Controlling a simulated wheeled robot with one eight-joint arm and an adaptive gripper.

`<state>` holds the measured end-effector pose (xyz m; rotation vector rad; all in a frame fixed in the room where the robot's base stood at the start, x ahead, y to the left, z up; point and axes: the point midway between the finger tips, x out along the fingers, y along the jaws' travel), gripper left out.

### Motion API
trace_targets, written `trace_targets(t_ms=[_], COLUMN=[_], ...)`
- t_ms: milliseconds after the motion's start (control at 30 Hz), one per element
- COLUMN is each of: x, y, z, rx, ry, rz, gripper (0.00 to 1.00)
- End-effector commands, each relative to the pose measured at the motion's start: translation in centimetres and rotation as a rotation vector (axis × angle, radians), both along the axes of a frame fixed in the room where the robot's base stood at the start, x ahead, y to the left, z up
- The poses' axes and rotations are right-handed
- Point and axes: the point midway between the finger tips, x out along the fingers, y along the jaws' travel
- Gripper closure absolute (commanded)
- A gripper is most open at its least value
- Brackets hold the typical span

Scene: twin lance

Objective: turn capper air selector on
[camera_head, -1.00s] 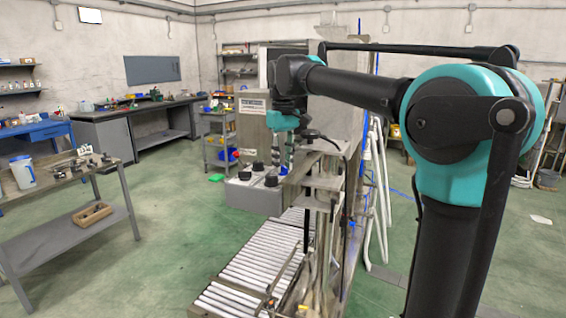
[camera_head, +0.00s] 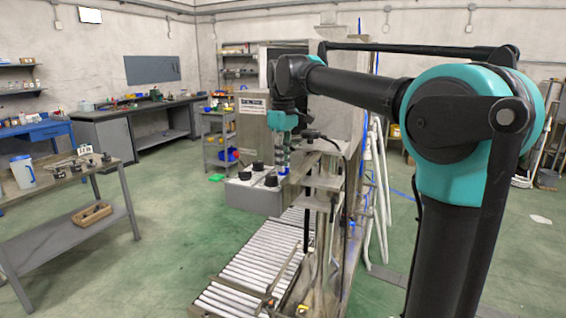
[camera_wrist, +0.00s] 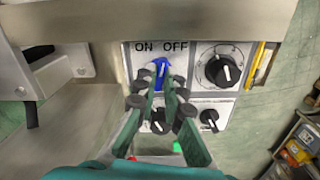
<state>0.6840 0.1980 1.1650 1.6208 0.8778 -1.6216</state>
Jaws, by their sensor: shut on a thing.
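The capper air selector is a blue knob (camera_wrist: 161,69) under the words ON and OFF on a light panel (camera_wrist: 133,60) in the wrist view. Its pointer is directed up, between the two words. My gripper (camera_wrist: 162,83) is shut on the blue knob, with one dark finger pad on each side. The pads hide the knob's lower part. In the head view my gripper (camera_head: 283,168) reaches down to the grey control box (camera_head: 248,196) at the machine, and the knob's detail is too small to tell there.
A large black knob (camera_wrist: 222,70) sits right of the selector, with a smaller black knob (camera_wrist: 209,117) below it. A metal beam (camera_wrist: 180,20) runs above the panel. A roller conveyor (camera_head: 255,262) lies in front of the box.

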Motion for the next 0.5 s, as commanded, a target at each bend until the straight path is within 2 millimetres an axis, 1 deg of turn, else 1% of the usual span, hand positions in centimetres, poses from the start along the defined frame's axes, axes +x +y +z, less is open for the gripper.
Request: trace_targets(t_ms=[500], x=[0.02], y=[0.02], z=[0.04], rx=[0.0], ry=[-0.001], rz=[0.475], gripper=[1.0])
